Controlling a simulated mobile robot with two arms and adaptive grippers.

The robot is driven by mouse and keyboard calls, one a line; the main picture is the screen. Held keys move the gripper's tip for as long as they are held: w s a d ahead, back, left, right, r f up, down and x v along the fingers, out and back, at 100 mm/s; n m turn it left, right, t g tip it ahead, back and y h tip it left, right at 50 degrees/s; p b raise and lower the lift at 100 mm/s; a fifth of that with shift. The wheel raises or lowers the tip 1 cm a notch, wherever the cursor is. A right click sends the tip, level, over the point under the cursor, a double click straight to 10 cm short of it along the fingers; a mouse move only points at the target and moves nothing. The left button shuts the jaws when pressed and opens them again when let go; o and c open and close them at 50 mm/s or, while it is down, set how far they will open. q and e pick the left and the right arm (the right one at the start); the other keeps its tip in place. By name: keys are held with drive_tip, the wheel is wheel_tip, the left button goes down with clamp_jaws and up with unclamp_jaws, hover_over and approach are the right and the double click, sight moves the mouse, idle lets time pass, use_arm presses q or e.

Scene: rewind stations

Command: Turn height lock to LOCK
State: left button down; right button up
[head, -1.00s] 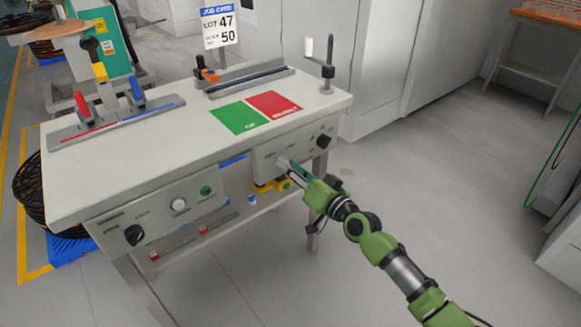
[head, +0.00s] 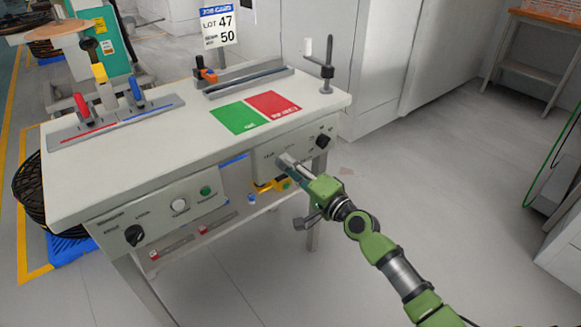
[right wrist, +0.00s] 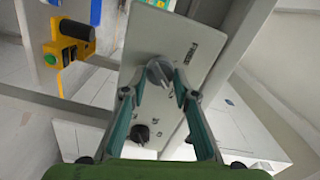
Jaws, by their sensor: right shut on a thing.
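A grey knob (right wrist: 159,72) stands on the pale front panel (right wrist: 176,48) under the table's right side. Both fingers of my right gripper (right wrist: 158,88) are around it, and the gripper is shut on it. A label beside it in the right wrist view seems to read FREE. In the head view my right gripper (head: 287,164) meets the panel (head: 262,157), and its fingers hide the knob there. I cannot tell exactly which mark the knob points to. My left gripper is not in view.
A second black knob (head: 323,142) sits on the same panel. The left front panel (head: 160,216) has another black knob (head: 134,235), a white button and a green button. A yellow thing (head: 279,184) is under the table. The floor to the right is clear.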

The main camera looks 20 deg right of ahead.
idle(0.3)
drive_tip(key=o, duration=1.1)
drive_tip(key=v, duration=1.2)
